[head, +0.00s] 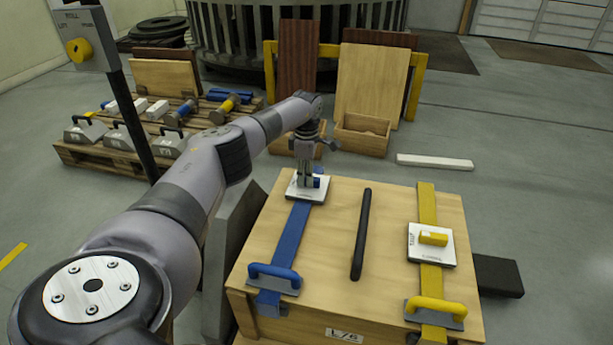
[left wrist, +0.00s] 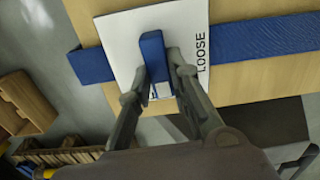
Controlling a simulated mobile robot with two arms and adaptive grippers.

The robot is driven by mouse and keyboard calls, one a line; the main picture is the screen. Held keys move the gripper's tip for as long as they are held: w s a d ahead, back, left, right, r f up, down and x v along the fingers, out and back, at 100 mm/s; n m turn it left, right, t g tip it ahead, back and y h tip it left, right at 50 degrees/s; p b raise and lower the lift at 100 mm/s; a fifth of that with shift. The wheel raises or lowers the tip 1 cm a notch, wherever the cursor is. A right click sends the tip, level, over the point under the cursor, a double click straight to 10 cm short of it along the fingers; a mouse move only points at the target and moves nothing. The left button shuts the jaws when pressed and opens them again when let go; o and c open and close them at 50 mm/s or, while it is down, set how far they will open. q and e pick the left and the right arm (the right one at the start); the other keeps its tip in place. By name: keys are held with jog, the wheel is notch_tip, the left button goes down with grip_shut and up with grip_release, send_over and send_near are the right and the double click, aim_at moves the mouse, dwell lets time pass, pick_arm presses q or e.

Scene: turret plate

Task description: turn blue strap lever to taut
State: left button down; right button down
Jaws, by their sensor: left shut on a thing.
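The blue strap (head: 290,240) runs along the left part of the wooden crate lid. The blue strap lever (left wrist: 154,62) sits on a white plate (left wrist: 120,45) over this strap. In the left wrist view the lever lies across the strap's line, beside the word LOOSE at the plate's right edge. My left gripper (left wrist: 154,85) is shut on the blue lever, one finger on each side. In the head view my left gripper (head: 311,180) reaches down over the plate at the lid's far left corner and hides part of the lever. Any taut marking is not readable.
A dark bar (head: 361,235) lies along the lid's middle. A yellow strap (head: 427,205) with its own yellow lever (head: 433,239) is on the right. A blue handle (head: 274,277) and a yellow handle (head: 436,309) stand near the front edge. A wooden bin (head: 362,137) stands behind.

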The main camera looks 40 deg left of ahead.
pick_arm(q)
jog(key=shift+m, duration=0.4)
jog(key=c, duration=1.5)
grip_release()
jog(key=shift+r, duration=0.1)
notch_tip(320, 180, up, 12)
jog(key=shift+f, duration=0.1)
